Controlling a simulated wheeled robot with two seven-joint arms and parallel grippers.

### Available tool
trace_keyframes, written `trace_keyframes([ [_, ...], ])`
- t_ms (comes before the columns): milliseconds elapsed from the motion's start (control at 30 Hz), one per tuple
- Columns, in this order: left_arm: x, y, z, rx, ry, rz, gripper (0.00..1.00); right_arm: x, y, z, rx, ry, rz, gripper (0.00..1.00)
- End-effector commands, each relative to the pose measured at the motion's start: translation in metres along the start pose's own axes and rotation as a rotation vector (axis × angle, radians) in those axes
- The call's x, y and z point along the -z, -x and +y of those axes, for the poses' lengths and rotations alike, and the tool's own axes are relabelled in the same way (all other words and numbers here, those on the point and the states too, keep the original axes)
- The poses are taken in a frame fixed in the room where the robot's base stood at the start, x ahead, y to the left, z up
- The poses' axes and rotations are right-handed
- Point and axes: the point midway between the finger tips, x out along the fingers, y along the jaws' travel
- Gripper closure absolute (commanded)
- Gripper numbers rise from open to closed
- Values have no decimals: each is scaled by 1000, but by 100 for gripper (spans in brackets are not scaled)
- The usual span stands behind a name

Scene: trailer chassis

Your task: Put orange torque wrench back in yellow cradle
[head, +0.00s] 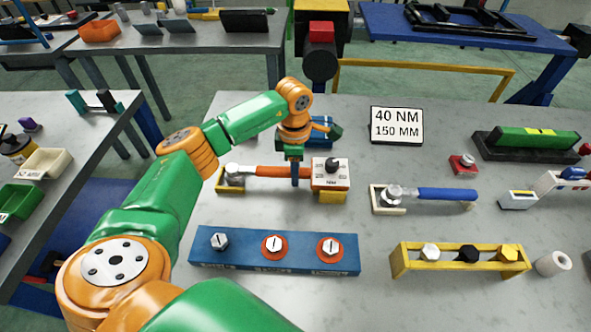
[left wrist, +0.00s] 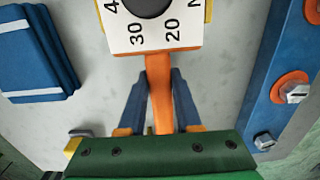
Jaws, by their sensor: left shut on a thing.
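The orange torque wrench (head: 268,171) lies crosswise, with its silver head (head: 233,169) at the left and a white dial box (head: 330,174) at the right. My left gripper (head: 295,179) comes down from above and is shut on the orange handle. In the left wrist view the handle (left wrist: 159,88) runs between its blue fingers. The yellow cradle (head: 228,187) shows under the wrench's head, and a yellow block (head: 332,197) shows under the dial box. I cannot tell whether the wrench rests on them or hangs just above. My right gripper is out of view.
A blue rack (head: 275,262) with several bolts stands in front of the wrench. A blue-handled wrench (head: 445,194) lies in a pale holder to the right. A "40 NM 150 MM" sign (head: 397,126) stands behind.

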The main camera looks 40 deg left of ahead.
Motion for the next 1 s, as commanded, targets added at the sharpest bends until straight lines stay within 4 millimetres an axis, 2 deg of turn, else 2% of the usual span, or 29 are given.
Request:
trace_keyframes([
  [467, 0, 1, -1, -1, 0, -1, 100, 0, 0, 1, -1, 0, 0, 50],
  [500, 0, 1, -1, -1, 0, -1, 62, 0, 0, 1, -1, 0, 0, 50],
  [600, 0, 1, -1, -1, 0, -1, 35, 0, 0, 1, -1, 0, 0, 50],
  [633, 0, 1, -1, -1, 0, -1, 33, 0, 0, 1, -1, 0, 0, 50],
  [833, 0, 0, -1, 0, 0, 0, 33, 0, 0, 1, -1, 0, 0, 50],
  [867, 0, 0, -1, 1, 0, 1, 27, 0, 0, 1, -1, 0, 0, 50],
  [933, 0, 0, -1, 1, 0, 1, 8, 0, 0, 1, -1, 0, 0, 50],
  [967, 0, 0, -1, 1, 0, 1, 3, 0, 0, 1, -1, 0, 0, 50],
  [1000, 0, 0, -1, 0, 0, 1, 3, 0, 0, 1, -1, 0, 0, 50],
])
